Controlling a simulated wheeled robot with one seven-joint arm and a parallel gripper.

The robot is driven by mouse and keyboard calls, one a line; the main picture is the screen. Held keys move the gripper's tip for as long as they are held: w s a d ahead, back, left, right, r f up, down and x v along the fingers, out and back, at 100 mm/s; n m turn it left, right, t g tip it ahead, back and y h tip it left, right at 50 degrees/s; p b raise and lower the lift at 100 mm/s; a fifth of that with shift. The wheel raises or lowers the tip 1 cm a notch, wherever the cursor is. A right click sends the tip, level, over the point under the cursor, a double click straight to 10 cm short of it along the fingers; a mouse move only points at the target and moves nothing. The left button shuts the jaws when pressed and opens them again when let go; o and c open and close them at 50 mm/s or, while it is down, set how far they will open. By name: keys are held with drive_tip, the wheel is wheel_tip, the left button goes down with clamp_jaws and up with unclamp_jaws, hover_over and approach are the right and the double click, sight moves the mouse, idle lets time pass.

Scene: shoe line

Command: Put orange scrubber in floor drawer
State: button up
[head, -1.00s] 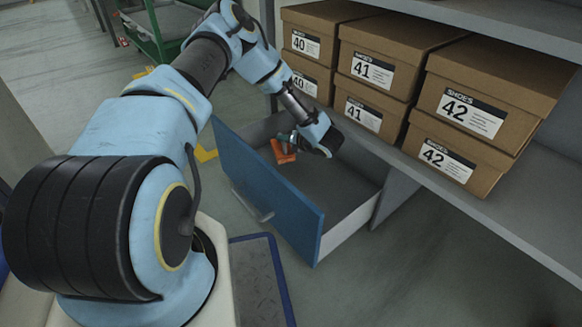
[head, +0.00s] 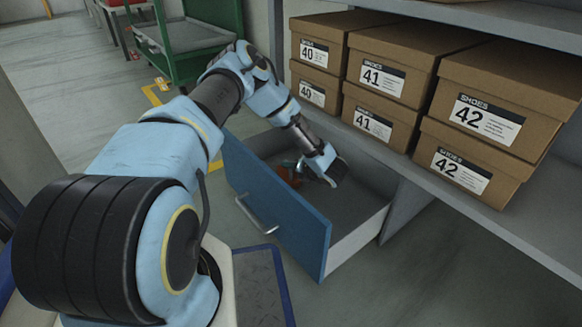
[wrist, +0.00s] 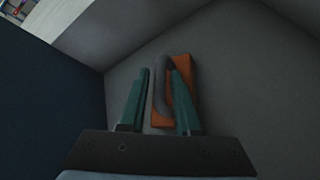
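In the wrist view the orange scrubber (wrist: 186,92) has a grey handle and appears to lie on the grey drawer floor. My gripper (head: 296,167) reaches down into the drawer. In the wrist view the teal fingers of my gripper (wrist: 158,75) are apart, on either side of the handle. A gap shows between the left finger and the handle. The right finger hides part of the scrubber, so I cannot tell if it touches.
Several brown shoe boxes (head: 392,79) stand stacked on a grey shelf (head: 500,219) above and right of the drawer. A green cart (head: 150,50) stands at the back. A dark blue-edged mat or platform (head: 261,287) is in front of the drawer.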

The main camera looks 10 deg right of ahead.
drive_tip(key=shift+o, duration=1)
